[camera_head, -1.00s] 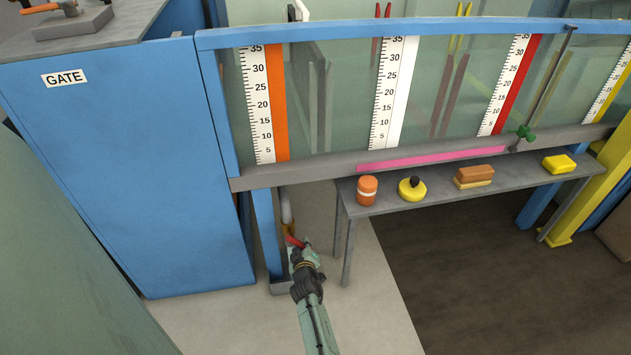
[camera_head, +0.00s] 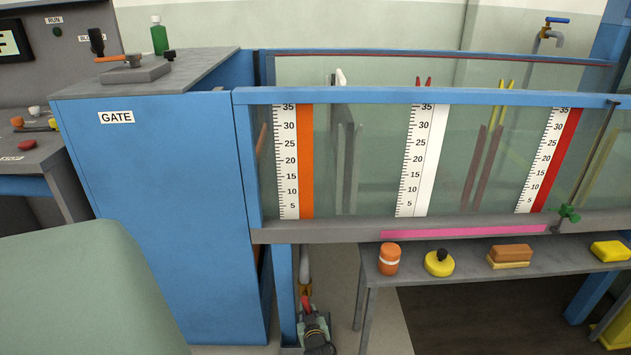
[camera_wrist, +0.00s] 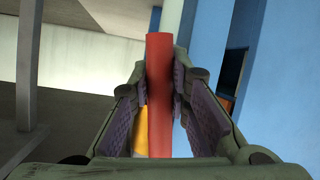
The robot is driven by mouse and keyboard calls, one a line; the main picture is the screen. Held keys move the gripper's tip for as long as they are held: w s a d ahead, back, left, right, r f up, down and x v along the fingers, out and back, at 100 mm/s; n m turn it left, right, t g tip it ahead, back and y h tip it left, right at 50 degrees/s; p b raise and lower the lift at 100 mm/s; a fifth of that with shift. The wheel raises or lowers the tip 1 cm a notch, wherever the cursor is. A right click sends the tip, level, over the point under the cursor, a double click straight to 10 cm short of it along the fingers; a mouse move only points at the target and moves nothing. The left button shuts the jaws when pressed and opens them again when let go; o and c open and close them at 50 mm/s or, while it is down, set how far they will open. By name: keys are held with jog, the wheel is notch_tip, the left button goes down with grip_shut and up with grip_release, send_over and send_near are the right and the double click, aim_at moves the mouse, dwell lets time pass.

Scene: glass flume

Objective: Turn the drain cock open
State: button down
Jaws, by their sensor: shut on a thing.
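The drain cock's red handle (camera_wrist: 160,85) stands nearly upright between my gripper's fingers (camera_wrist: 160,100) in the wrist view. The gripper is shut on it, with a pad on each side. The brass-yellow body of the cock (camera_wrist: 141,128) shows low, just left of the handle. In the head view, a small red part of the handle (camera_head: 307,302) shows at the tip of my gripper (camera_head: 309,311), low beside the blue leg. The brass body (camera_head: 305,288) sits above it, at the lower end of a grey pipe (camera_head: 304,262). My gripper hides much of the handle.
The blue flume leg (camera_head: 285,290) stands close left of the gripper. A grey shelf (camera_head: 465,266) with an orange-brown jar, a yellow round item and sponges is to the right. The blue GATE cabinet (camera_head: 170,220) is at left. Bare floor lies between leg and shelf.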

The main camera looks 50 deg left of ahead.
jog(key=shift+s+a+f+m, duration=0.1)
jog(key=shift+s+f+m, duration=0.1)
jog(key=shift+s+m, duration=0.15)
dwell(0.4)
jog(key=c, duration=1.5)
grip_release()
jog(key=shift+r, duration=0.1)
jog(key=shift+w, duration=0.1)
notch_tip(320, 180, up, 10)
jog(key=shift+r, duration=0.1)
